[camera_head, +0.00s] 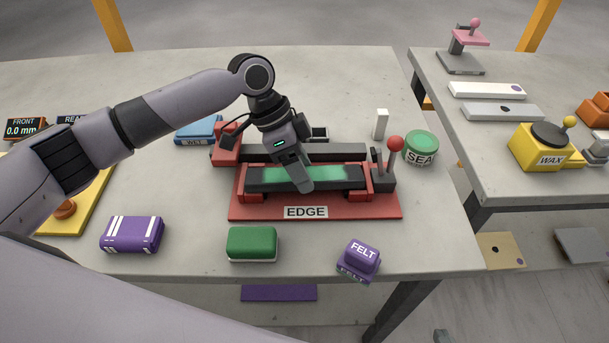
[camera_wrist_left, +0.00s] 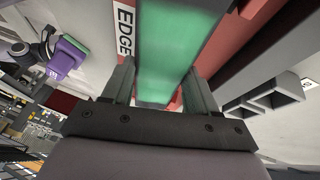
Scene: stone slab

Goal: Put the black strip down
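The black strip (camera_head: 335,175) has a glossy green band along its top and lies level across the red EDGE fixture (camera_head: 240,212), between its red end blocks. My left gripper (camera_head: 300,182) reaches down over the middle of the strip. In the left wrist view, the gripper's fingers (camera_wrist_left: 158,85) stand on both sides of the green-topped strip (camera_wrist_left: 178,40), close against its sides, and look shut on it. The gripper hides part of the strip, and its underside is hidden, so I cannot tell whether it rests fully on the fixture. My right gripper is not in view.
A red-knobbed lever (camera_head: 394,145) stands at the fixture's right end, beside a green SEAL tin (camera_head: 421,147). A purple case (camera_head: 132,234), green block (camera_head: 252,243) and purple FELT block (camera_head: 361,258) line the front. A second table (camera_head: 510,155) stands right.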

